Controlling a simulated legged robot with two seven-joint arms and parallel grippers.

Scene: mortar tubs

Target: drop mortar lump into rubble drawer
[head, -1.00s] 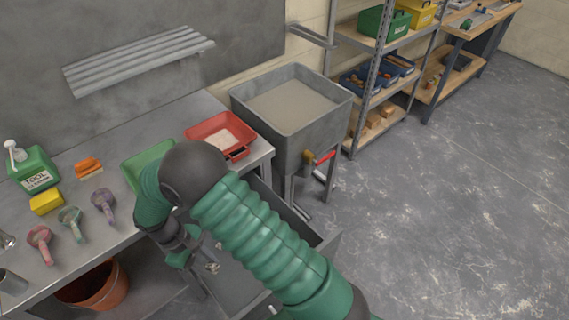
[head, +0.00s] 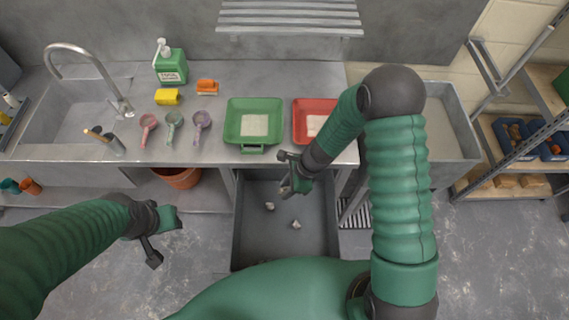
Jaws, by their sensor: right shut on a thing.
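The rubble drawer (head: 245,243) is pulled out below the bench, a grey open box with two small pale lumps (head: 269,206) (head: 296,224) on its floor. My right gripper (head: 289,173) is over the far part of the drawer, close to the bench front. It is shut on a small mortar lump, which the fingers mostly hide. My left gripper (head: 164,237) is open and empty, left of the drawer and in front of the bench.
A green tray (head: 233,120) and a red tray (head: 301,120) with pale mortar stand on the bench (head: 220,75) behind the drawer. Several scoops (head: 174,122) lie to the left. An orange bucket (head: 178,178) stands under the bench. A grey tub (head: 458,125) stands at the right.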

